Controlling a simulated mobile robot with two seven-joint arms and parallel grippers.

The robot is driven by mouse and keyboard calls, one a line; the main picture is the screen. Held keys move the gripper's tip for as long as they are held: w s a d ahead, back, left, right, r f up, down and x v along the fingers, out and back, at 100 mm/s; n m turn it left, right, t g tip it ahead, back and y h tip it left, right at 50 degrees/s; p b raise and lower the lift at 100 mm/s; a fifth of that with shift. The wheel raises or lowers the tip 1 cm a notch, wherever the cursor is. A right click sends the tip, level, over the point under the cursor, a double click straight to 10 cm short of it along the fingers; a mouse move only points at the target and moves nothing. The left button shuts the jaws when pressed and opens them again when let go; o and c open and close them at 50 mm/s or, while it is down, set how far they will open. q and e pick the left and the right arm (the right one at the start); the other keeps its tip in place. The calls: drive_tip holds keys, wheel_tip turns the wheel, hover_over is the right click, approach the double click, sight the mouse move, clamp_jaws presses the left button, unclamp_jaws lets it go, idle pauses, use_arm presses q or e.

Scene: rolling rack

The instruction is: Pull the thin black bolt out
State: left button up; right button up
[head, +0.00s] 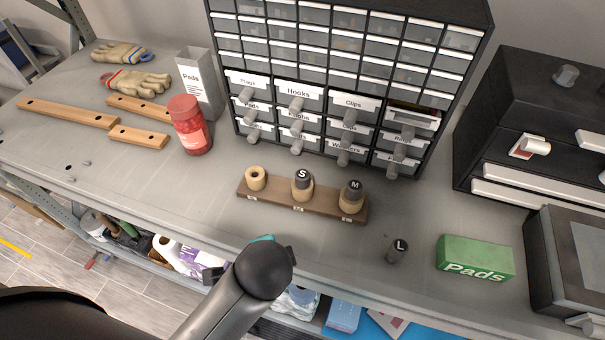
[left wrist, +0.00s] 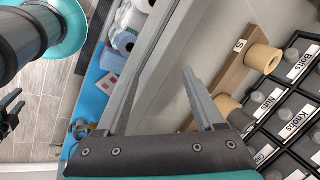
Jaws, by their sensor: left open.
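A brown wooden rack (head: 275,200) holds three tan sleeves near the front of the bench. The left sleeve (head: 256,180) is empty. A dark bolt marked S (head: 302,178) stands upright in the middle sleeve, and one marked M (head: 354,188) in the right sleeve. A loose dark bolt marked L (head: 397,250) stands on the bench, right of the rack. I cannot tell from thickness which is the thin one. My left gripper (left wrist: 161,71) is open and empty, apart from the rack (left wrist: 237,68); my wrist mostly hides it in the head view. My right gripper is not seen.
A drawer cabinet (head: 300,68) stands behind the rack, with one drawer (head: 413,115) pulled out. A red jar (head: 190,130) stands to the left and a green Pads box (head: 474,258) to the right. The bench in front of the rack is clear.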

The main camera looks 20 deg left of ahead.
sight(300, 171)
use_arm(q)
drive_tip(key=w+r+m+t, duration=0.1)
drive_tip(key=m, duration=0.1)
drive_tip(key=w+d+r+m+y, duration=0.1)
drive_tip(key=m, duration=0.2)
drive_tip(key=w+d+r+m+t+y+p, duration=0.1)
drive_tip(key=r+m, duration=0.1)
drive_tip(key=m, duration=0.1)
drive_tip(key=shift+w+d+t, duration=0.2)
drive_tip(key=shift+w+t, duration=0.1)
drive_tip(key=shift+w, duration=0.1)
drive_tip(key=w+d+r+m+t+y, duration=0.2)
drive_tip(key=w+d+r+m+t, duration=0.25)
drive_tip(key=m, duration=0.65)
drive_tip(key=shift+t, duration=0.25)
drive_tip(key=x, duration=0.3)
drive_tip(key=a+x, duration=0.1)
drive_tip(key=x, duration=0.5)
drive_tip(key=shift+s+a+r, duration=0.15)
drive_tip(key=shift+r, duration=0.2)
drive_tip(key=shift+f+b+x, duration=0.15)
drive_tip(key=shift+b+x, duration=0.05)
drive_tip(key=shift+x, duration=1.2)
drive_tip(key=shift+f+b+x, duration=0.15)
drive_tip(key=shift+x, duration=1.2)
drive_tip(key=shift+s, duration=0.15)
drive_tip(key=shift+c, duration=0.2)
clamp_jaws()
